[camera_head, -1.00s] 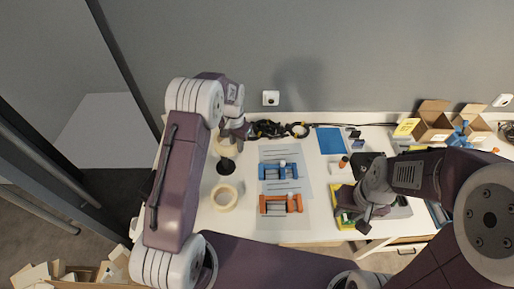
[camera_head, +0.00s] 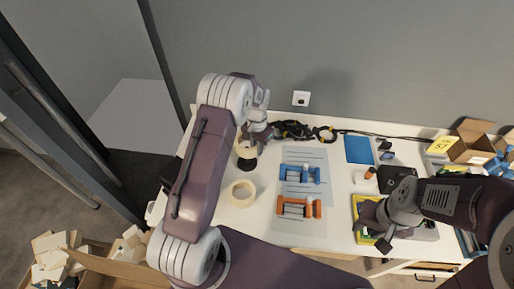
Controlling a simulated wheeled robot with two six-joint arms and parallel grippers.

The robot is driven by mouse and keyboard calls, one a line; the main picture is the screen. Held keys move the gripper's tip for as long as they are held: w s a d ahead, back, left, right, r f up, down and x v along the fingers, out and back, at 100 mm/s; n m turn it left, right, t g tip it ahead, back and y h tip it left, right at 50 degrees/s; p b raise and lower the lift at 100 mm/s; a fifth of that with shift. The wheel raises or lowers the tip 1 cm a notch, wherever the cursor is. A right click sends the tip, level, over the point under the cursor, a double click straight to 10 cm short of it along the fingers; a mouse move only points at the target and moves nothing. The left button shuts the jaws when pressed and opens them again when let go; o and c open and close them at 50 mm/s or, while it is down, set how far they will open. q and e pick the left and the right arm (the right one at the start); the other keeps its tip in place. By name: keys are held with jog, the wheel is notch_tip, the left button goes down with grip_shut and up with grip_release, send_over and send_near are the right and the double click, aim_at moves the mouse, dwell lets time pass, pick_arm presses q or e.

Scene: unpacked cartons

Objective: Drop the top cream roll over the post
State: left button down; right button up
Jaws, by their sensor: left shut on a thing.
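My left gripper (camera_head: 256,136) is shut on the upper cream roll (camera_head: 245,151) at the back left of the white table. A dark round base (camera_head: 246,164) shows just below this roll. The post itself is not clearly visible, and I cannot tell whether the roll is around it or above it. A second cream roll (camera_head: 233,199) lies flat on the table, nearer to me. My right gripper (camera_head: 376,236) hangs over the right front of the table, by a yellow-edged tray; its finger gap is too small to tell.
Blue clamps (camera_head: 299,176) and orange clamps (camera_head: 299,210) lie on a pale sheet mid-table. Black cables (camera_head: 292,130) and a blue square (camera_head: 358,149) are behind. Open cartons (camera_head: 470,142) stand at the back right, and another carton (camera_head: 118,270) is at the lower left.

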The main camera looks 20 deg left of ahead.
pick_arm(q)
jog(key=shift+f, duration=0.15)
jog(key=shift+f+b, duration=1.3)
jog(key=shift+f, duration=0.7)
jog(key=c, duration=0.9)
grip_release()
notch_tip(320, 180, up, 8)
jog(key=p, duration=0.6)
jog(key=shift+r+p, duration=0.15)
jog(key=shift+p, duration=0.25)
jog(key=shift+s, duration=0.1)
